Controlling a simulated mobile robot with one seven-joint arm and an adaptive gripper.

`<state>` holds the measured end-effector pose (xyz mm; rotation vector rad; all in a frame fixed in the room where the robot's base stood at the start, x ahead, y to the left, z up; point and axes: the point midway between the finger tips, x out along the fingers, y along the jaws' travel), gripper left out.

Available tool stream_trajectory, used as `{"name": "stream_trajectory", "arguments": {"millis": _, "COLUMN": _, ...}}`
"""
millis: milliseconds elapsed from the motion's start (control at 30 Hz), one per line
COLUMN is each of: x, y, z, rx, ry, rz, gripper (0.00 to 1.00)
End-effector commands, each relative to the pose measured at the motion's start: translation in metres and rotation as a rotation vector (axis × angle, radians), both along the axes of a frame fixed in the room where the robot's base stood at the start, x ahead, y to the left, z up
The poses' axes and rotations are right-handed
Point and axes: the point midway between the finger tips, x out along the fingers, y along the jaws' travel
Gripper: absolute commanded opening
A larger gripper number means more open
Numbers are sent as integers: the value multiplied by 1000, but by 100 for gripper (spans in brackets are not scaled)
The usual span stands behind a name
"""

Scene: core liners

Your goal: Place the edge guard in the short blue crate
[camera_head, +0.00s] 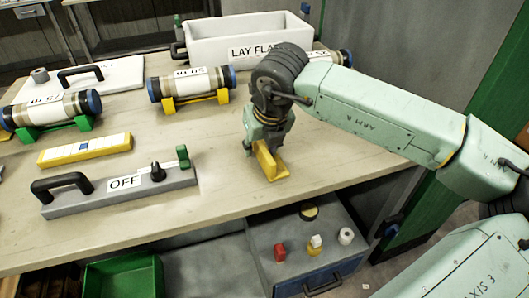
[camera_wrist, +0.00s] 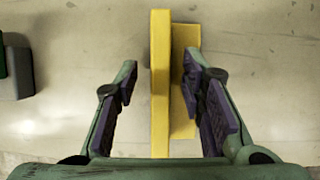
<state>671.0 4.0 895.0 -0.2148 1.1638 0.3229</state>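The edge guard appears to be the yellow L-shaped piece (camera_head: 271,165) on the wooden bench, near its front edge. In the wrist view the edge guard (camera_wrist: 160,125) shows a tall upright wall with a flat flange to its right. My gripper (camera_head: 262,140) is directly over it, pointing down. In the wrist view my gripper (camera_wrist: 160,82) is open, one finger on each side of the upright wall, with gaps visible. The right finger overlaps the flange in the picture; contact cannot be told. I see no clear short blue crate.
A grey "OFF" block (camera_head: 122,190) with a black handle lies left. A yellow labelled bar (camera_head: 85,150) and cylinders on cradles stand behind it. A white "LAY FLAT" bin (camera_head: 235,38) stands at the back. Below the bench are a green crate (camera_head: 125,277) and a grey-topped drawer unit (camera_head: 290,268).

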Motion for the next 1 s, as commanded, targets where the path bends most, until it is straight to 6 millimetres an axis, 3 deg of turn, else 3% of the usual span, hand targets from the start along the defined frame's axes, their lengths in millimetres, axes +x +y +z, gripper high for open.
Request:
{"name": "stream_trajectory", "arguments": {"millis": 767, "x": 0, "y": 0, "z": -4, "rx": -2, "ry": -1, "rz": -1, "gripper": 37}}
{"name": "stream_trajectory", "arguments": {"millis": 1000, "x": 0, "y": 0, "z": -3, "rx": -1, "ry": 1, "rz": 0, "gripper": 23}}
